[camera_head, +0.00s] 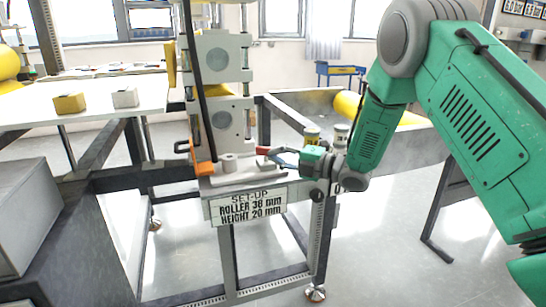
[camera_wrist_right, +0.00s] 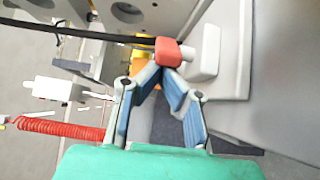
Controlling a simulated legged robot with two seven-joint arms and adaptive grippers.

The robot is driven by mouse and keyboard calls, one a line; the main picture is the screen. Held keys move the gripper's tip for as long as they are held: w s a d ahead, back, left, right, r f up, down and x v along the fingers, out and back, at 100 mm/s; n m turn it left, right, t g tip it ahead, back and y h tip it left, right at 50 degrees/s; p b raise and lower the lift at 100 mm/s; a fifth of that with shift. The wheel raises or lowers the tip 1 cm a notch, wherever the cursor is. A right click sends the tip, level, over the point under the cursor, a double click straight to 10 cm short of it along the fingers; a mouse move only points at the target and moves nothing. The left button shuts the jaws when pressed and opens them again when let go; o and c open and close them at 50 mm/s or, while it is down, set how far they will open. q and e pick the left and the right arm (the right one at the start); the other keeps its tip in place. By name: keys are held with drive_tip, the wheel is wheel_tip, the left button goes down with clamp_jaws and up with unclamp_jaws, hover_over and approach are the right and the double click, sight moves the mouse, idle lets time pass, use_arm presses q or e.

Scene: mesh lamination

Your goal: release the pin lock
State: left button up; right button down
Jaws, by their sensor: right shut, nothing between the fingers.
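A small red block with a grey pin end (camera_wrist_right: 168,52), which looks like the pin lock, sits on the machine's side in the right wrist view. In the head view it is a small red spot (camera_head: 263,150) at the right of the machine's base plate. My right gripper (camera_head: 273,154) reaches in from the right beside it. In the right wrist view its blue-padded fingers (camera_wrist_right: 164,78) are closed together with nothing between them. Their tips are right at the near side of the red block; whether they touch it I cannot tell. My left gripper is not in view.
The grey roller machine (camera_head: 222,83) stands above a sign (camera_head: 248,205) reading roller 38 mm, height 20 mm. An orange part (camera_head: 205,168) is on its left. A white table (camera_head: 90,95) carries a yellow and a white block. In the wrist view, a red coiled cable (camera_wrist_right: 60,128) lies left.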

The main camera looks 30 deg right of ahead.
drive_tip(key=shift+d+n+g+y, duration=0.3)
drive_tip(key=shift+n+y, duration=0.1)
drive_tip(key=shift+y, duration=0.2)
drive_tip(key=shift+w+d, duration=0.3)
drive_tip(key=shift+d, duration=0.4)
drive_tip(key=shift+w+d+r, duration=0.15)
drive_tip(key=shift+r, duration=0.15)
